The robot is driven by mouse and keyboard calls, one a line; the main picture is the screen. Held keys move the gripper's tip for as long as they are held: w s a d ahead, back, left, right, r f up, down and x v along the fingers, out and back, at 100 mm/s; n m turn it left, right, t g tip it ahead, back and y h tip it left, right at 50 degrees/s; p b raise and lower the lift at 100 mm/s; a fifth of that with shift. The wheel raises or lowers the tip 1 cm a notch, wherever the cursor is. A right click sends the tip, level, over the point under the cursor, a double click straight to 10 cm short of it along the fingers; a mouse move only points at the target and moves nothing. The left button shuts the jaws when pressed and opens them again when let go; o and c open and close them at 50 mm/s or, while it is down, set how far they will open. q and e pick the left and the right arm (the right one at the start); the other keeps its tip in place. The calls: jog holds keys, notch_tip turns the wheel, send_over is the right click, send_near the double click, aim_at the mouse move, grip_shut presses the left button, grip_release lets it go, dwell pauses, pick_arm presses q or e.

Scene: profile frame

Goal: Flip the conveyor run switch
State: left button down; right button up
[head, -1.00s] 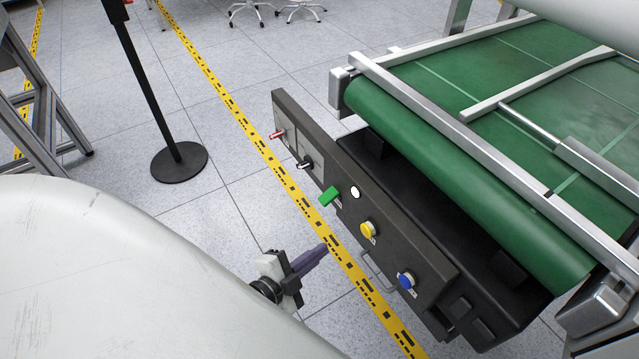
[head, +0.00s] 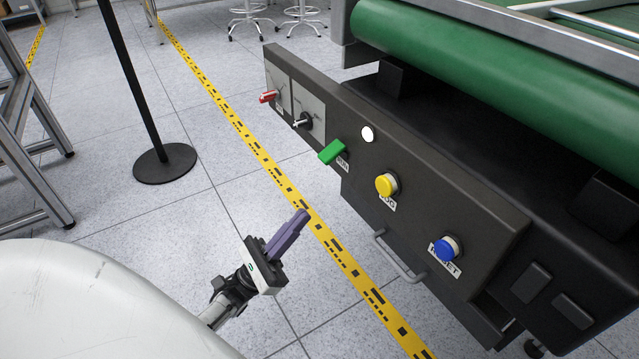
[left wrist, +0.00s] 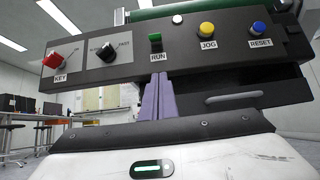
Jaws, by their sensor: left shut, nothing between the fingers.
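The green run switch (head: 332,152) sticks out from the dark control panel (head: 440,199) of the conveyor. In the left wrist view the green switch (left wrist: 155,43) sits above a "RUN" label. My left gripper (head: 301,217) has purple fingers, shut and empty. It is in front of the panel, below and apart from the switch. In the left wrist view its closed fingertips (left wrist: 160,78) point up at the panel, just below the RUN label. My right gripper is not in view.
The panel also bears a red key switch (head: 269,97), a black selector (head: 303,121), a white lamp (head: 367,134), a yellow JOG button (head: 386,185) and a blue RESET button (head: 446,248). A handle (head: 400,258) juts out below. A black post (head: 165,163) stands at left.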

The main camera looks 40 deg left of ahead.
pick_arm(q)
send_near(344, 168)
jog(key=x, duration=0.5)
jog(key=shift+s+a+r+y+p, duration=0.2)
jog(key=shift+s+r+p, duration=0.25)
jog(key=shift+r, duration=0.4)
jog(key=shift+s+a+r+y+p, duration=0.1)
jog(key=shift+s+a+r+p, duration=0.2)
jog(key=shift+r, duration=0.6)
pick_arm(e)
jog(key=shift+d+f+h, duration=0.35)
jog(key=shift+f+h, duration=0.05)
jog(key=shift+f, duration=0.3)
pick_arm(q)
jog(key=shift+s+d, duration=0.1)
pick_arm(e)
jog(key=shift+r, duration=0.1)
